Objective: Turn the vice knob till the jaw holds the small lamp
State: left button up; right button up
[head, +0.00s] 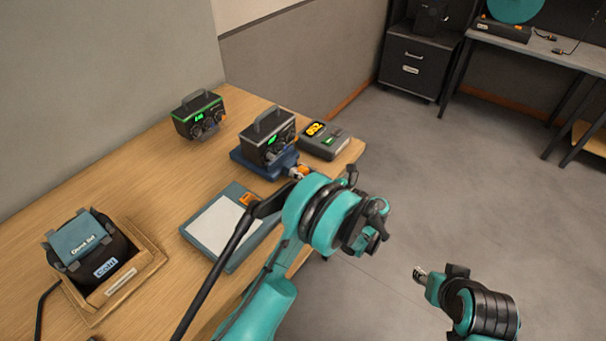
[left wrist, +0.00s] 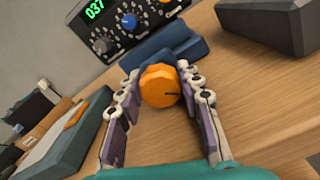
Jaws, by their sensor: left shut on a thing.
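The orange vice knob (left wrist: 160,86) sits between the two fingers of my left gripper (left wrist: 159,88) in the left wrist view, with a dark mark on its face. The fingers are shut on it from both sides. The blue vice (head: 243,160) stands near the table's right edge in the head view, and its jaw is largely hidden. A black box with a handle and green display (head: 268,138) stands at the vice; I cannot tell whether it is clamped. I see nothing clearly recognisable as a small lamp. My right gripper (head: 419,272) hangs over the floor, its fingers too small to read.
A similar box (head: 198,115) stands farther back. A grey device with an orange display (head: 325,140) is right of the vice. A grey-blue clipboard (head: 205,243) lies in front, and a wooden tray (head: 148,262) holds a dark bag. Bare table lies between them.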

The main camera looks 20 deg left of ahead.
pick_arm(q)
jog(key=shift+m, duration=0.3)
jog(key=o, duration=1.2)
jog(key=shift+c, duration=0.2)
